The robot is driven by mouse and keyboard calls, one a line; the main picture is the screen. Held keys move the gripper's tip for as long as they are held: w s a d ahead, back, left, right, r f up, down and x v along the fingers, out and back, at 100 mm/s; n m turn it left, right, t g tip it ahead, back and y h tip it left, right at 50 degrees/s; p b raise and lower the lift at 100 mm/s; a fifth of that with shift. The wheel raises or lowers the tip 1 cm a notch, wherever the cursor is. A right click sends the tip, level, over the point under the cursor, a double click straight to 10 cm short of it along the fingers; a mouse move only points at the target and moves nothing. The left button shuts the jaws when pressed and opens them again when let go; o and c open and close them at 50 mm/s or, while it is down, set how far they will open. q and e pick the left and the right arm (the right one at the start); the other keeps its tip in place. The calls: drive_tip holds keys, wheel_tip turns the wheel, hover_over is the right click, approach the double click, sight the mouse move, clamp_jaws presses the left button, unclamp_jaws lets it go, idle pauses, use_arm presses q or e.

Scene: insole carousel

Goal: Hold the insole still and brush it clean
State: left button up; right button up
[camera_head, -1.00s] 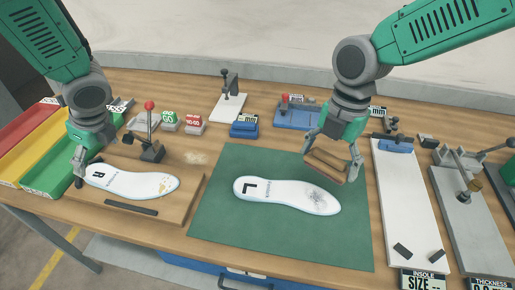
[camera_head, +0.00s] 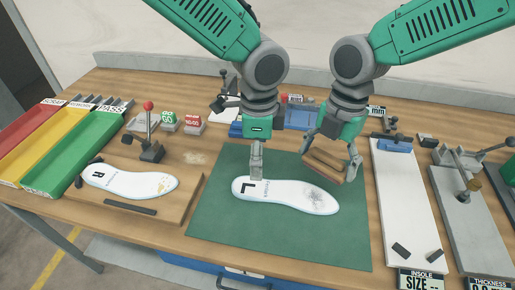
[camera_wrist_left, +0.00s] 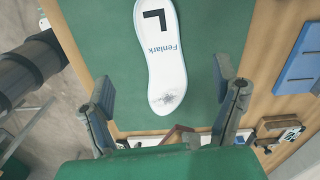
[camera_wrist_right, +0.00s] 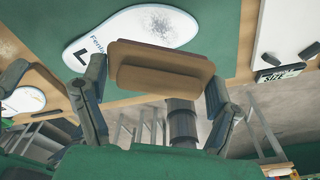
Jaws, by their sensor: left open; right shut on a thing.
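A white insole (camera_head: 285,194) marked L lies flat on the green mat (camera_head: 225,240), with a dark grey smudge at its right end. My left gripper (camera_head: 256,176) is open above the insole's left end, by the L; I cannot tell if it touches. In the left wrist view the insole (camera_wrist_left: 163,75) shows between the two spread fingers. My right gripper (camera_head: 328,160) is shut on a wooden brush (camera_head: 325,167), held above the mat's right part, beyond the smudge and apart from the insole. The brush (camera_wrist_right: 165,68) also fills the right wrist view; its bristles are not clear.
A second insole (camera_head: 130,184) marked R, with a yellowish stain, lies on a wooden board (camera_head: 180,205) at left. Red, yellow and green bins (camera_head: 85,150) stand far left. A white size gauge (camera_head: 405,205) stands right of the mat. The mat's front part is clear.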

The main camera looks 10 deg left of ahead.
sight(255, 188)
use_arm(q)
drive_tip(key=f, duration=0.6)
drive_tip(key=a+f, duration=0.1)
drive_tip(key=f, duration=0.3)
drive_tip(key=shift+d+f, duration=0.35)
drive_tip(key=shift+f, duration=0.2)
drive_tip(key=shift+a, duration=0.35)
drive_tip(key=c, duration=1.3)
